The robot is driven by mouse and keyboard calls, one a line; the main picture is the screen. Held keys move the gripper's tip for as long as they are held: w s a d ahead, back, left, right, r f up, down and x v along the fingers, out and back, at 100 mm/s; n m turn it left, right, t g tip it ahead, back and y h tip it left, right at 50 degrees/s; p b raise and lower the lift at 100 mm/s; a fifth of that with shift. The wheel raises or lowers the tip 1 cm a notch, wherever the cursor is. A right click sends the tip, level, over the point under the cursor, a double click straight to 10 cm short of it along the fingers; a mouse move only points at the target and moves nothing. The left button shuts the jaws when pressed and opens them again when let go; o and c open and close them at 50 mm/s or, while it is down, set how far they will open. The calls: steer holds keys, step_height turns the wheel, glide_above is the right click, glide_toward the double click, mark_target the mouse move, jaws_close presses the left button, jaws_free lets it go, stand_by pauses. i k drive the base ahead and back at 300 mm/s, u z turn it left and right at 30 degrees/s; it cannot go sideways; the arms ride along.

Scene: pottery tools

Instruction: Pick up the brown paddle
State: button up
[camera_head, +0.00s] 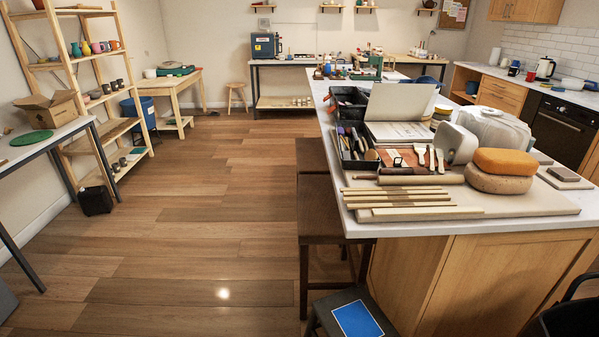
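No single thing stands out clearly as the brown paddle. The likeliest candidates lie on a pale board (540,203) on the island counter. One is a light brown wooden piece (412,180) with a thin handle at its left end, which could also be a rolling pin. Just behind it is a darker brown flat strip (403,171), partly hidden. A reddish-brown flat piece (396,157) with white on it lies further back. My gripper is not in view.
Several wooden sticks (400,203) lie at the board's front left. A black tool tray (346,145), white tools (420,154) and an orange sponge (505,161) crowd the board. Dark stools (330,222) stand along the island's left side. The wooden floor (200,225) further left is clear.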

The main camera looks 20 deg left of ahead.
mark_target(413, 171)
steer(key=u, duration=0.45)
steer(key=i, duration=1)
